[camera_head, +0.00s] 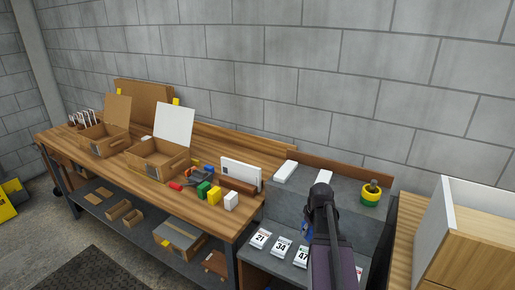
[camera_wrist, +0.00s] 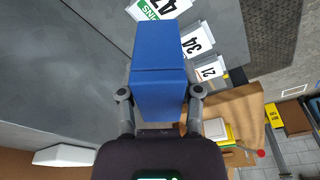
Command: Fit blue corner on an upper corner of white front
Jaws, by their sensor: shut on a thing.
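My gripper (camera_wrist: 159,94) is shut on the blue corner (camera_wrist: 158,60), a blue block with a seam across it, with one finger on each side. In the head view my gripper (camera_head: 321,200) is over the grey surface right of the wooden bench, and a sliver of the blue corner (camera_head: 305,231) shows left of my arm. A white upright panel (camera_head: 240,173), perhaps the white front, stands at the bench's right end, apart from the blue corner. Another white panel (camera_head: 174,124) stands up at the open box. I cannot tell which is the white front.
Numbered white cards (camera_head: 261,239) lie on the grey lower surface. Green, yellow and white blocks (camera_head: 214,195) stand near the bench's front edge. A green and yellow round object (camera_head: 371,194) sits on the grey ledge. A white-sided wooden cabinet (camera_head: 436,225) stands at right.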

